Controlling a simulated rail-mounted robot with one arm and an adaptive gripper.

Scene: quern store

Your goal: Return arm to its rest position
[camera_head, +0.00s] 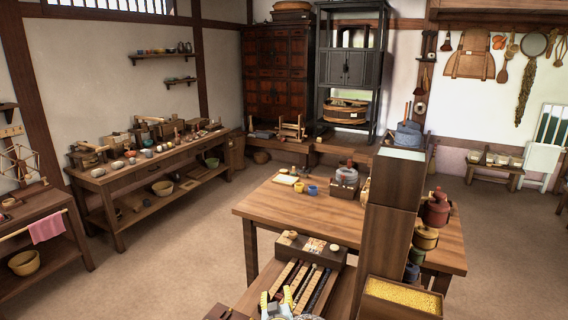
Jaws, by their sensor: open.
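My gripper (276,299) shows at the bottom edge of the view, left of centre. Its two yellow fingers point upward in the picture and stand apart, with nothing seen held between them. The rest of it and most of my arm are cut off by the lower frame edge. The gripper appears in front of a wooden rack of long dark and light bars (302,282); I cannot tell how high it is above it.
A wooden table (262,208) holds small cups (312,190) and a grey quern (346,174). A tall wooden block (388,240) stands close on the right, near a box of yellow grain (402,297). A crowded bench (130,182) lines the left wall. Floor between is clear.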

